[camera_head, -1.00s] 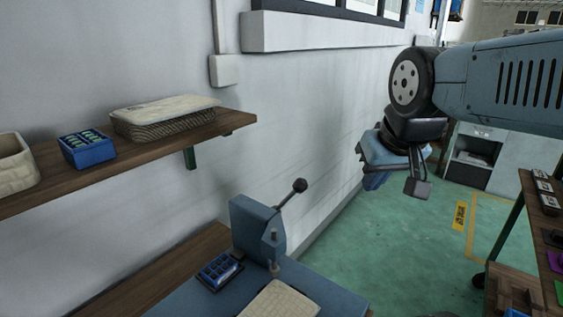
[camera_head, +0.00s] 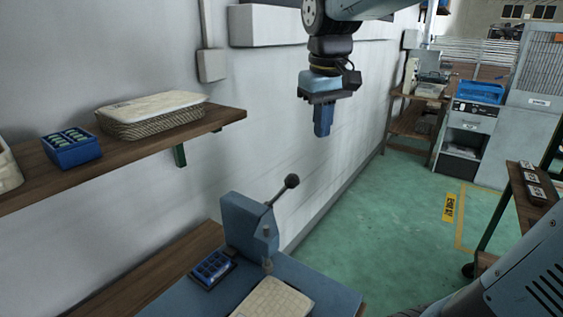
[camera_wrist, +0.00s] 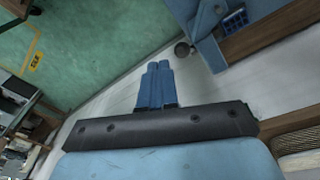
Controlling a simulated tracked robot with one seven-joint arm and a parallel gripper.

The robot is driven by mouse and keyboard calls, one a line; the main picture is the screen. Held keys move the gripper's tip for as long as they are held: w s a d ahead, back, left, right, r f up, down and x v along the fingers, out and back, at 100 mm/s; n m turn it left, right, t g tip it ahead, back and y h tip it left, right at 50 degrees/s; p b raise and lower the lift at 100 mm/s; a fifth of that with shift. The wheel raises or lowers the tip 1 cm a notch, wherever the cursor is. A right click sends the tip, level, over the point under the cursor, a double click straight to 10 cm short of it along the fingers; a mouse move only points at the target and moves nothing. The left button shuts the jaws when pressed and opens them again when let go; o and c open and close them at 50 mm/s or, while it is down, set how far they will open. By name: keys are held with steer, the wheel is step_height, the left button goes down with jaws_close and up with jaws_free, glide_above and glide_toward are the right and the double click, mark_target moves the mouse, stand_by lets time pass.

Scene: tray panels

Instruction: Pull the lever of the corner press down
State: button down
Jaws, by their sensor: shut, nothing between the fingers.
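The corner press (camera_head: 246,226) is a blue upright block on a blue base at the bottom centre of the head view. Its lever (camera_head: 279,198) slants up to the right and ends in a dark round knob (camera_head: 292,181). In the wrist view the knob (camera_wrist: 183,49) shows beside the press body (camera_wrist: 205,40), near my fingertips in the picture. My gripper (camera_head: 323,133) points down, above and a little right of the knob in the head view, apart from it. Its blue fingers (camera_wrist: 158,64) are together with nothing between them.
A blue divided tray (camera_head: 212,268) sits at the press, beside a cream pad (camera_head: 272,299). A wall shelf (camera_head: 150,143) at left holds a basket (camera_head: 150,121) and a blue box (camera_head: 71,148).

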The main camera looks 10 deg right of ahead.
steer(key=w+a+n+g+h, duration=0.1)
steer(key=w+a+n+g, duration=0.3)
steer(key=w+a, duration=0.6)
steer(key=w, duration=0.3)
steer(key=shift+w+f+g, duration=0.15)
steer(key=shift+f+g, duration=0.15)
steer(key=shift+f, duration=0.1)
steer(key=s+d+r+x, duration=0.1)
steer(key=s+d+x, duration=0.1)
steer(key=x, duration=1)
steer(key=shift+s+f, duration=0.2)
steer(key=shift+f, duration=0.25)
steer(key=shift+d, duration=0.2)
